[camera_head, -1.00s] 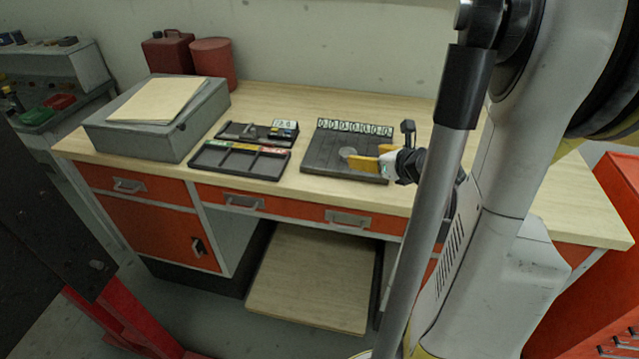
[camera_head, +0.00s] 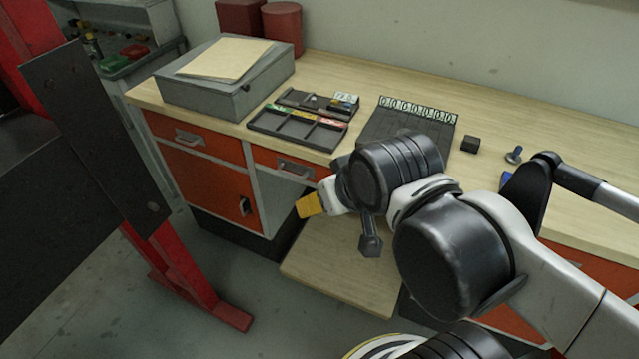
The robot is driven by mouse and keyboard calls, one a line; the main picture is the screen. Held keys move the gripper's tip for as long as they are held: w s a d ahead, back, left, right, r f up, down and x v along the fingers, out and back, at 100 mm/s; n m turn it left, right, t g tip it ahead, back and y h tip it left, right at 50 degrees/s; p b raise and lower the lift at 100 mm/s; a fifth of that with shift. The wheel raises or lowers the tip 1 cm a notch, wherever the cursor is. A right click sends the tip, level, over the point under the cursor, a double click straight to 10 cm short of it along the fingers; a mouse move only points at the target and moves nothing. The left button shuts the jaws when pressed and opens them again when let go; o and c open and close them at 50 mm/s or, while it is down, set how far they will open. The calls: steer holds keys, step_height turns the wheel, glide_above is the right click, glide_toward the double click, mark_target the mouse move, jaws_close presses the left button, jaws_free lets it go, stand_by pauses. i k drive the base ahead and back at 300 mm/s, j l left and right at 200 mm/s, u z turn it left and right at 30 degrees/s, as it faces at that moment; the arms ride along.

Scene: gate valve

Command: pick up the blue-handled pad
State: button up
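A small blue piece (camera_head: 506,179) shows on the workbench at the right, mostly hidden behind my arm. It may be the handle of the blue-handled pad, but I cannot tell, and no pad shows. My gripper (camera_head: 311,205), with yellow fingertips, hangs in front of the bench's front edge, well to the left of the blue piece. Its fingers overlap in this view, so I cannot tell whether they are apart. Nothing shows held at the tips.
A black numbered board (camera_head: 385,122) lies partly hidden behind my arm. A dark block (camera_head: 470,144) and a grey bolt-like piece (camera_head: 514,155) stand right of it. Black trays (camera_head: 297,127) and a grey case (camera_head: 222,85) are at left. A red frame (camera_head: 185,270) stands front left.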

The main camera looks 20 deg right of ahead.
mark_target(513, 158)
steer(key=z, duration=1.9)
